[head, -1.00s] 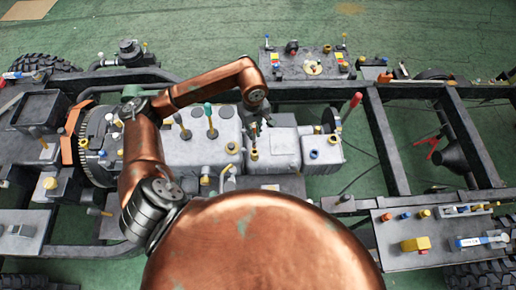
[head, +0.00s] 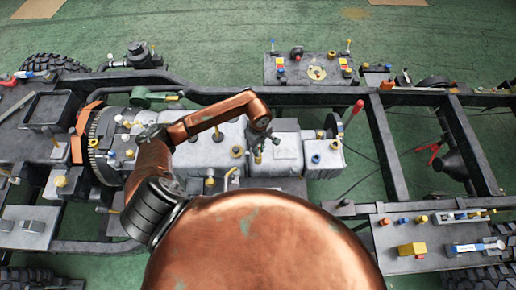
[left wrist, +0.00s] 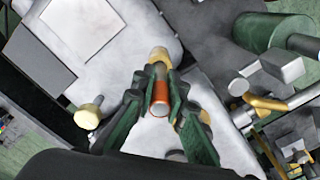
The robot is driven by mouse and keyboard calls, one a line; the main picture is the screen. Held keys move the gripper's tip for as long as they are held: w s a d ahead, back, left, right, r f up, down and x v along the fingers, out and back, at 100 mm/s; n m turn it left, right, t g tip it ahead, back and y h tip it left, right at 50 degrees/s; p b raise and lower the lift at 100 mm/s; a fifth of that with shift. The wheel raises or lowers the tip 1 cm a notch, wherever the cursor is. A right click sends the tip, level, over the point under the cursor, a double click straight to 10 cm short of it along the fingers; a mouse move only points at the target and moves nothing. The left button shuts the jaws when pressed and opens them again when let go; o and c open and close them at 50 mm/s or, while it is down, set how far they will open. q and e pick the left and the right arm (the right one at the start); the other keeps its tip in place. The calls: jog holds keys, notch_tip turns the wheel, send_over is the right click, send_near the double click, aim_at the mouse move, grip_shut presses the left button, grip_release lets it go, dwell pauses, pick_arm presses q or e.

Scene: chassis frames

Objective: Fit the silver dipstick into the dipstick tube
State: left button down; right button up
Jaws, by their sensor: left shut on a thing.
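My left gripper (head: 262,142) is above the grey engine block (head: 288,150) in the head view. In the left wrist view the gripper (left wrist: 160,98) is shut on a short cylinder with an orange band and a silver-grey end, which I take to be the dipstick (left wrist: 159,98). A cream-yellow collar (left wrist: 157,56) shows just beyond the fingertips, in line with the held piece; it may be the dipstick tube's mouth. Whether the two touch, I cannot tell. The dipstick's lower part is hidden by the fingers. My right gripper is not in view.
A yellow-capped knob (left wrist: 88,112) stands beside the gripper in the wrist view, with yellow-handled fittings (left wrist: 262,104) on the other side. A red-handled rod (head: 355,108) rises right of the engine. Dark chassis rails (head: 320,93) run behind it.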

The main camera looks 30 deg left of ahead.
pick_arm(q)
jog(key=c, duration=2.4)
grip_release()
jog(key=shift+f, duration=0.15)
jog(key=o, duration=0.5)
jog(key=shift+c, duration=0.2)
notch_tip(320, 180, up, 12)
jog(key=shift+f+b, duration=0.25)
jog(key=shift+b, duration=1)
jog(key=shift+r, duration=0.5)
